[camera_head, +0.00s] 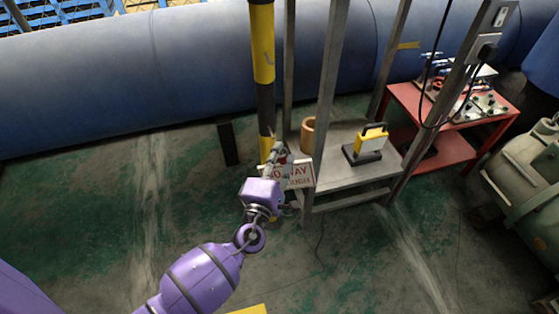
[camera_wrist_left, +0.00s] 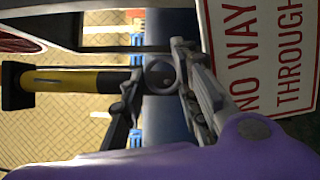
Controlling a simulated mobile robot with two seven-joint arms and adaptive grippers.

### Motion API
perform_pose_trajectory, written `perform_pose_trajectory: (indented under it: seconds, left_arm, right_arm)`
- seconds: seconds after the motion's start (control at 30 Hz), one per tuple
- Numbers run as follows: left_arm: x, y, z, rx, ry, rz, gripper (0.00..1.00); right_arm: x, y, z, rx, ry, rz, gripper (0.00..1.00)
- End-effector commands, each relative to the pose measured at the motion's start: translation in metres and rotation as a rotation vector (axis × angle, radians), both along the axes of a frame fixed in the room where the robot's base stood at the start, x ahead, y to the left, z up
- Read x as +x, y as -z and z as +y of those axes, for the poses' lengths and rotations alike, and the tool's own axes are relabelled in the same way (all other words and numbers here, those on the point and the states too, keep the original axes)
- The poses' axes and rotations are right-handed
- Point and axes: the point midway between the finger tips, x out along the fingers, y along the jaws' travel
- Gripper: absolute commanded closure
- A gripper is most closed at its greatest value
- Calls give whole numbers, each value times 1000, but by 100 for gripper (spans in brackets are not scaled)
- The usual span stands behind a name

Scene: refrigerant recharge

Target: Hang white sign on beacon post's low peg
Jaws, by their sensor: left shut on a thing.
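The white sign (camera_head: 301,174) with red lettering hangs at my left gripper (camera_head: 276,156), just right of the beacon post. In the left wrist view the sign (camera_wrist_left: 262,55) reads "NO WAY THROUGH", turned sideways. There my left gripper (camera_wrist_left: 160,85) is shut on the sign's hanging part, with a grey ring (camera_wrist_left: 160,73) between the fingertips. The yellow and black beacon post (camera_head: 262,60) stands behind the gripper, which covers its lower part. It also shows in the left wrist view (camera_wrist_left: 85,80). I cannot make out the low peg or any contact with it. My right gripper is out of view.
A grey metal stand (camera_head: 340,190) is close on the right, bearing a yellow lamp (camera_head: 370,140) and an orange ring (camera_head: 308,130). A red table (camera_head: 440,150) with gauges is farther right. A large blue pipe (camera_head: 150,70) runs behind. The floor at left is clear.

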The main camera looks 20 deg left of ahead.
Motion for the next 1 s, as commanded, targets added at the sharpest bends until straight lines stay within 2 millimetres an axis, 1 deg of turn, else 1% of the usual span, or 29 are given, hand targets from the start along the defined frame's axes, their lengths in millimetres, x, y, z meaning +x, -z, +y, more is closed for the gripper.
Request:
perform_pose_trajectory:
  seconds: [0.2, 0.5, 0.83, 1.0]
  left_arm:
    - [11, 2, 8, 2, 0, -1, 100]
    - [26, 3, 18, 1, 0, -1, 100]
    - [42, 6, 29, 2, 0, 0, 100]
    - [51, 5, 34, 2, 0, -2, 100]
  right_arm:
    - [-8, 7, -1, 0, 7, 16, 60]
    - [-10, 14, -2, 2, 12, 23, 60]
    - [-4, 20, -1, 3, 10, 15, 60]
    - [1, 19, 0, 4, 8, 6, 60]
